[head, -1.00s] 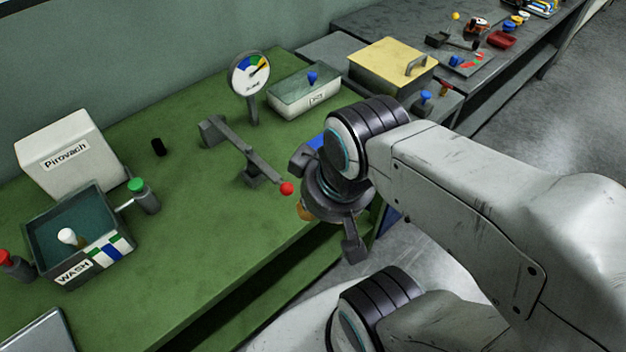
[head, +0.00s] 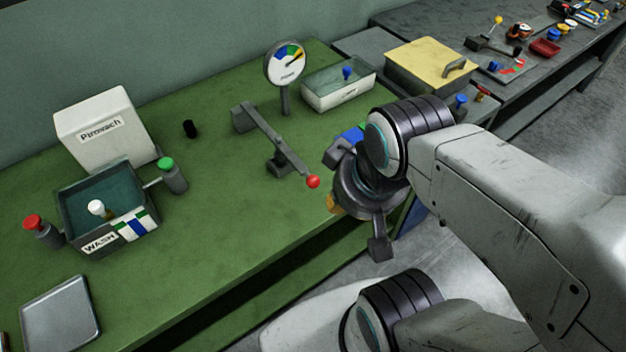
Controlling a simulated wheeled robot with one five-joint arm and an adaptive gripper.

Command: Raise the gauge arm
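The gauge arm (head: 268,136) is a grey lever with a red ball (head: 313,182) on its near end. It rests on a small grey pivot block on the green bench, its far end at a grey block. A round gauge dial (head: 285,64) with coloured sectors stands on a post behind it. My gripper (head: 358,200) is just right of the red ball, near the bench's front edge, apart from it in the picture. Its fingers are spread wide and nothing shows held between them. The gripper's body hides part of the bench edge and a blue thing behind it.
A yellow-lidded box (head: 428,55) stands behind my arm.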

